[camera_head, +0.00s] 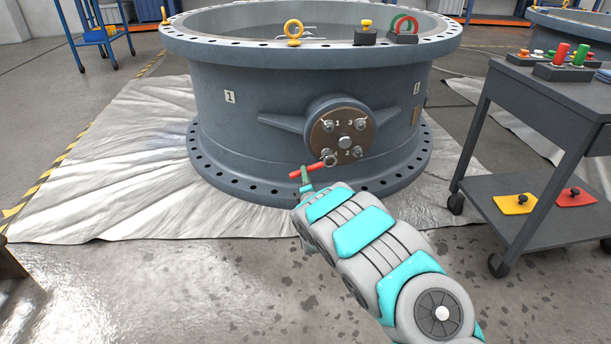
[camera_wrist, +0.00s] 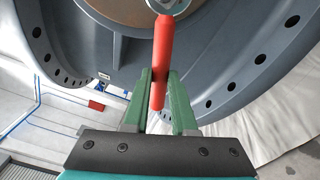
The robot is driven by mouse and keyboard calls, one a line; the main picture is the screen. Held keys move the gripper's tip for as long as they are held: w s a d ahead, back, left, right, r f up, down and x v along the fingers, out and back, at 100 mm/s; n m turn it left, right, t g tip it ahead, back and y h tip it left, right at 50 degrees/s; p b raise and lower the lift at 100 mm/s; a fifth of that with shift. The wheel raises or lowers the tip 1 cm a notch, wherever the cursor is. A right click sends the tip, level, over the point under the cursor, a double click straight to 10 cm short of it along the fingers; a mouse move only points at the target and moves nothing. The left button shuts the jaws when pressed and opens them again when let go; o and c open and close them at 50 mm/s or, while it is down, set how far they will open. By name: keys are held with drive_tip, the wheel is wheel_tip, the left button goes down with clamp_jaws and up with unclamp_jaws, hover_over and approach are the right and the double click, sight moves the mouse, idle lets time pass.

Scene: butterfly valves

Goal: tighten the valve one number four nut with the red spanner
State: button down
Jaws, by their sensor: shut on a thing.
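The valve body marked 1 (camera_head: 229,97) is a large grey flanged ring on a silver sheet. Its round brown plate (camera_head: 344,138) carries several nuts around a centre boss. Digits 1, 3 and 2 show; the lower-left nut's digit is not readable. The red spanner (camera_head: 310,170) reaches up to that lower-left nut (camera_head: 330,159), its metal head at the nut; exact seating cannot be told. In the wrist view the red handle (camera_wrist: 162,65) runs between the green fingers of my gripper (camera_wrist: 163,100), which is shut on it. The spanner's head is cut off at the top there.
A grey trolley (camera_head: 545,95) stands at the right, with red and green-handled tools on top and yellow and red pads below. A yellow ring (camera_head: 293,29) and other small items sit on the valve's top flange. Open floor lies in front.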

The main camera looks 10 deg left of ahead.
drive_tip(key=v, duration=0.4)
drive_tip(key=shift+s+d, duration=0.1)
drive_tip(key=shift+s, duration=0.3)
